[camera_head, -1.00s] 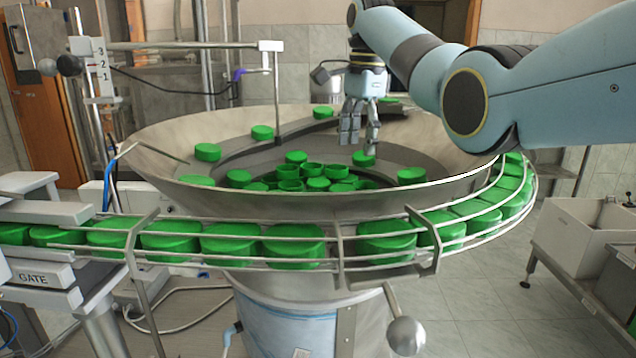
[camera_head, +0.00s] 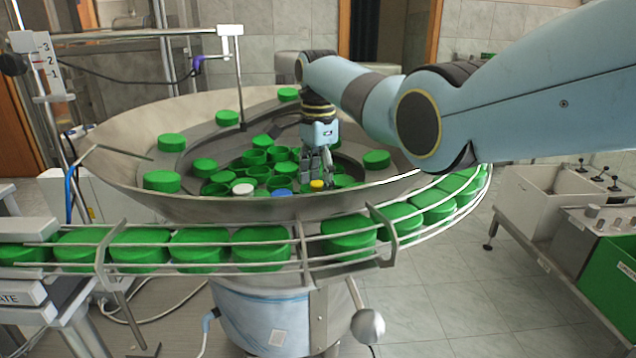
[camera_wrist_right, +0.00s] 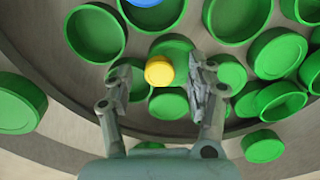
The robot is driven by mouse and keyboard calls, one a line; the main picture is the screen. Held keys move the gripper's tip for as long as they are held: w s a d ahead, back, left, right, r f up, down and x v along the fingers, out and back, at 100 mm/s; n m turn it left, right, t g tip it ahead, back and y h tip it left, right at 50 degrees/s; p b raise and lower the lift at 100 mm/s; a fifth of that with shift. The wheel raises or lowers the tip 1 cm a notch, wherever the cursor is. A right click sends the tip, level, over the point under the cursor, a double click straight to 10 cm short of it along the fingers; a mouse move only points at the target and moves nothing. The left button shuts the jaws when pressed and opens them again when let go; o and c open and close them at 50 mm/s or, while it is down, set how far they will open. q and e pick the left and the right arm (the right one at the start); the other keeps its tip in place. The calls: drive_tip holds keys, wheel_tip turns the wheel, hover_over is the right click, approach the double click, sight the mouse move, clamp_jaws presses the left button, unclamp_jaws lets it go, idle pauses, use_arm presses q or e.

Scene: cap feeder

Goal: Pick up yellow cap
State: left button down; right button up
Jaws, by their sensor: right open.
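The small yellow cap (camera_head: 317,184) lies among green caps in the metal feeder bowl (camera_head: 110,150), near the bowl's front wall. In the right wrist view the yellow cap (camera_wrist_right: 159,70) sits on or against a larger green cap, between my two fingers and a little beyond their tips. My right gripper (camera_head: 316,165) reaches down into the bowl just above the yellow cap. It is open in the right wrist view (camera_wrist_right: 163,82), with nothing held. My left gripper is not in view.
A blue cap (camera_head: 282,193) and a white cap (camera_head: 243,188) lie left of the yellow cap. Several green caps crowd around. A railed conveyor (camera_head: 200,265) with green caps curves round the bowl's front. A thin post (camera_head: 238,80) stands over the bowl's far left.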

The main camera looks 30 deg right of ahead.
drive_tip(key=shift+c, duration=0.4)
drive_tip(key=c, duration=0.7)
drive_tip(key=shift+o, duration=0.2)
drive_tip(key=shift+r, duration=0.15)
